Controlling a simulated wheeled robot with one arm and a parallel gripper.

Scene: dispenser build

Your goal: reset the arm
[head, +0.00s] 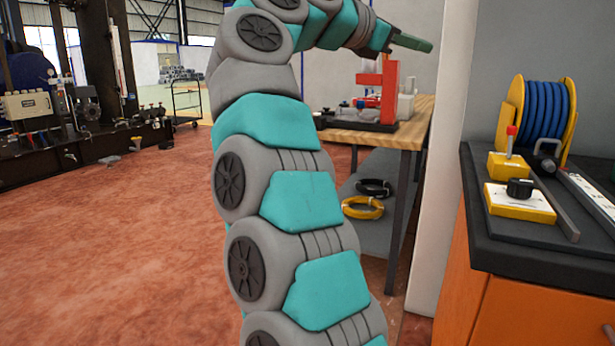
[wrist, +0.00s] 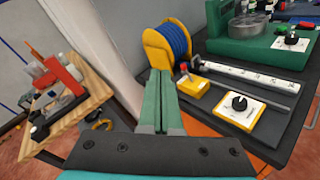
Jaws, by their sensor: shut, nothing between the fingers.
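My gripper (head: 412,42) is raised at the top of the head view, at the end of my grey and teal arm. It points to the right, in the air in front of a pale wall. In the wrist view my gripper (wrist: 160,105) shows its two green fingers side by side, pressed together. The fingers are shut with nothing between them. They touch no object that I can see.
An orange cabinet with a black top (head: 525,250) stands at right, holding a blue hose reel (head: 545,115), a yellow-based switch box (head: 519,202) and a metal bar. A wooden table (head: 365,138) with a red stand (head: 389,90) is behind my arm. Reddish floor is clear at left.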

